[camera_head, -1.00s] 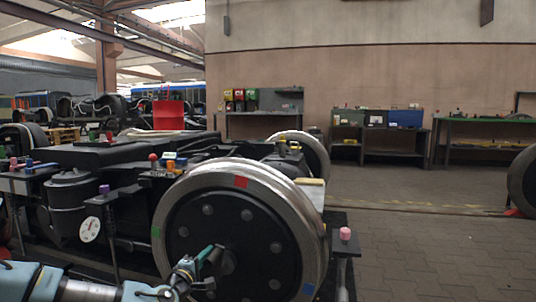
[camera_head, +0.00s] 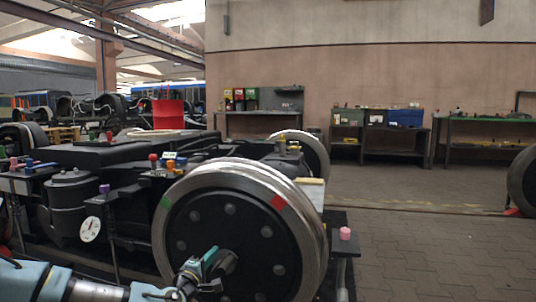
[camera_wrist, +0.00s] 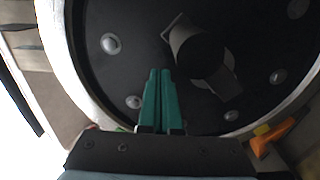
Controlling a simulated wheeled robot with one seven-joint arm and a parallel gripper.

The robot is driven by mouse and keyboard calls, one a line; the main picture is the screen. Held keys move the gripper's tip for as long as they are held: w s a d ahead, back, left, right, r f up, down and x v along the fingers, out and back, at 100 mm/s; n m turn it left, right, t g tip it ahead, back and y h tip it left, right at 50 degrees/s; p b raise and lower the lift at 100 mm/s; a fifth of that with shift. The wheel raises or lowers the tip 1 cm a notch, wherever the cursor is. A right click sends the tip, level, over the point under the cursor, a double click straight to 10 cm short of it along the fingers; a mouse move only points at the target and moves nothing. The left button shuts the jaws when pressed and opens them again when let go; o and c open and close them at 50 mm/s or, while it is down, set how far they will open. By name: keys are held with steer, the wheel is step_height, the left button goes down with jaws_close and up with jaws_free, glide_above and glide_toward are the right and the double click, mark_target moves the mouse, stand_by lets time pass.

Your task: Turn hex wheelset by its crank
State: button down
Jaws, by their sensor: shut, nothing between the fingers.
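The wheelset's near wheel (camera_head: 245,225) is a large black disc with bolt heads and a bright steel rim. It carries a green mark at the upper left and a red mark at the upper right. A dark crank (camera_head: 226,262) sits near its hub. In the wrist view the crank (camera_wrist: 200,52) shows as a round dark knob with an arm running to the lower right. My gripper (camera_head: 209,256) is at the crank's left. Its green fingers (camera_wrist: 160,75) are shut and empty, beside the knob; I cannot tell whether they touch it.
The black bogie frame (camera_head: 110,155) fills the left, with a dial gauge (camera_head: 90,229) and coloured knobs. Paved floor (camera_head: 430,255) is clear at the right. Workbenches (camera_head: 380,150) line the back wall.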

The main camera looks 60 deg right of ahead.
mark_target(228, 263)
steer(key=shift+s, duration=0.2)
steer(key=shift+s+d+f, duration=0.2)
steer(key=shift+s+d, duration=0.05)
steer(key=shift+s, duration=0.45)
steer(key=shift+s, duration=0.15)
steer(key=shift+s+d+f, duration=0.15)
steer(key=shift+s+f, duration=0.05)
steer(key=shift+s, duration=0.2)
steer(key=shift+s+d+f, duration=0.1)
steer(key=shift+s+f, duration=0.05)
steer(key=shift+s, duration=0.25)
stand_by(0.4)
steer(key=shift+s+d+f+b, duration=0.15)
steer(key=shift+s+f+b, duration=0.15)
steer(key=shift+s+f, duration=0.3)
steer(key=shift+s+d+f+b, duration=0.15)
steer(key=shift+s+f+b, duration=0.2)
steer(key=shift+s+f, duration=0.3)
stand_by(0.9)
steer(key=shift+s+d+f+b, duration=0.1)
steer(key=shift+s+f+b, duration=0.3)
steer(key=shift+f, duration=0.2)
steer(key=shift+s+d+f+b, duration=0.1)
steer(key=shift+s+f+b, duration=0.25)
steer(key=shift+f, duration=0.2)
stand_by(0.9)
